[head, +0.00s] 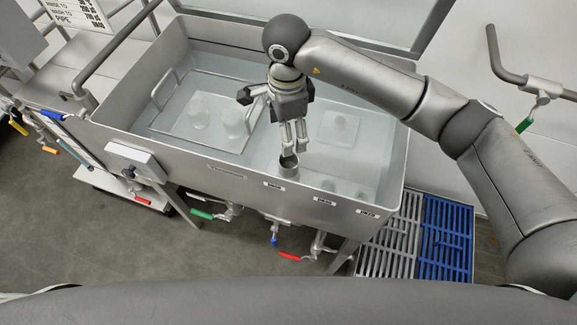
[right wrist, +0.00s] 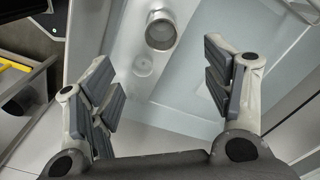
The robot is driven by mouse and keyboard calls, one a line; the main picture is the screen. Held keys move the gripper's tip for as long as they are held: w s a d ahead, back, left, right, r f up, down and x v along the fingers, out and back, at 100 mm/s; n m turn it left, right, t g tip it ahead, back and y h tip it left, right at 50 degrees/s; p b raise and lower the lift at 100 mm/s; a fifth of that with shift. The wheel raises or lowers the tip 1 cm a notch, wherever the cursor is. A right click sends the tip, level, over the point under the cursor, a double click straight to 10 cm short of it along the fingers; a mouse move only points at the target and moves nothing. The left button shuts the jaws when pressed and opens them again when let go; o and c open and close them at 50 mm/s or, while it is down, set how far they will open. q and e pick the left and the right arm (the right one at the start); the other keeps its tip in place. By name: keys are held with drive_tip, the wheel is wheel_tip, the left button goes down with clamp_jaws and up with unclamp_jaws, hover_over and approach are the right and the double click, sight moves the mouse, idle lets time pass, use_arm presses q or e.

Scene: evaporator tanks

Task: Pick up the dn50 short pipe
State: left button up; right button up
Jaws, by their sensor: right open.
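My left gripper is not in view.
Pale fittings (head: 199,111) sit in a wire basket (head: 165,128) in the tank's left part. A square-flanged piece (head: 340,126) and smaller round pieces (head: 328,185) lie to the right. The tank's walls surround the gripper. Valves with coloured handles (head: 288,256) hang below.

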drive_tip(key=b, duration=0.4)
hover_over(289, 166)
drive_tip(key=s, duration=0.3)
wheel_tip(289, 166, down, 5)
drive_tip(key=f, duration=0.7)
drive_tip(key=f+p, duration=0.1)
drive_tip(key=f, duration=0.3)
drive_tip(key=shift+w, duration=0.25)
drive_tip(key=shift+f, duration=0.35)
drive_tip(key=c, duration=1.3)
